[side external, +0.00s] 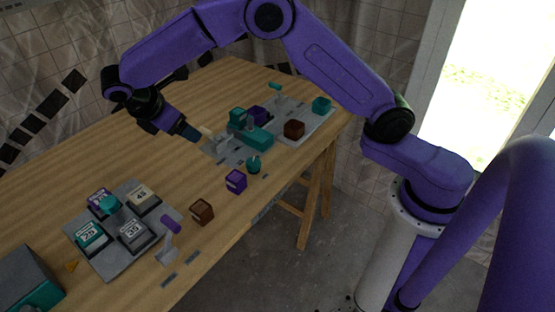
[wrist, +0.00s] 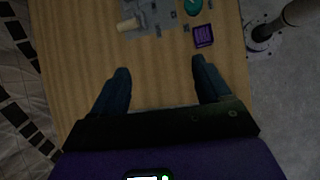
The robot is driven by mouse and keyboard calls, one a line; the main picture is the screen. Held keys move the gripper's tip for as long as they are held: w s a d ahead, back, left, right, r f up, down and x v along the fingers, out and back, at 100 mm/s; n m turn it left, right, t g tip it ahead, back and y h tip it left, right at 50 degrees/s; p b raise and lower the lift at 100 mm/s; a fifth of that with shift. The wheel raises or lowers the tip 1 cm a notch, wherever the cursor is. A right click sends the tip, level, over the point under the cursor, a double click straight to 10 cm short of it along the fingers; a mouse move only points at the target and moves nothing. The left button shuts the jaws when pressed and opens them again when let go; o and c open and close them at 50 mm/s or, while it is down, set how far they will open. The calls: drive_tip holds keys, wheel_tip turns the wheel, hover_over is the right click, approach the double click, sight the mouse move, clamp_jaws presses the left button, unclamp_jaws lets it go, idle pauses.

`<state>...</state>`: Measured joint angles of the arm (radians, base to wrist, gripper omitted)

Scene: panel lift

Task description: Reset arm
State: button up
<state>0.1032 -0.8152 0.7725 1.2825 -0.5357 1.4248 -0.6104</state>
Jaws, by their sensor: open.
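My gripper (side external: 192,134) hangs above the wooden table (side external: 105,155) in the side external view, tilted down. In the wrist view my gripper (wrist: 160,82) shows its two dark fingers wide apart, with only bare wood between them. Nothing is held. My arm reaches in from the right, bent high over the table.
A grey panel (side external: 225,153) carries teal, purple and brown blocks; its edge shows in the wrist view (wrist: 155,18). A purple block (side external: 236,181) and a brown block (side external: 202,212) lie in front. A second panel (side external: 113,268) holds numbered blocks. The table's left middle is clear.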

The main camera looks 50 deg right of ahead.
drive_tip(key=s+d+r+m+y, duration=0.1)
drive_tip(key=s+d+r+y, duration=0.1)
drive_tip(key=s, duration=0.6)
drive_tip(key=s+d+r+m+y, duration=0.1)
drive_tip(key=s+r+y, duration=0.1)
drive_tip(key=s, duration=0.6)
drive_tip(key=s+d+m+y, duration=0.1)
drive_tip(key=s+d, duration=0.2)
drive_tip(key=s, duration=0.3)
drive_tip(key=s+d+f+g+y, duration=0.1)
drive_tip(key=s+d, duration=0.2)
drive_tip(key=s, duration=0.4)
drive_tip(key=s+d+m+y, duration=0.1)
drive_tip(key=s+d, duration=0.3)
drive_tip(key=s, duration=0.2)
drive_tip(key=shift+s+f+m, duration=0.15)
drive_tip(key=shift+f+m, duration=0.1)
drive_tip(key=shift+m, duration=0.05)
drive_tip(key=shift+d, duration=0.1)
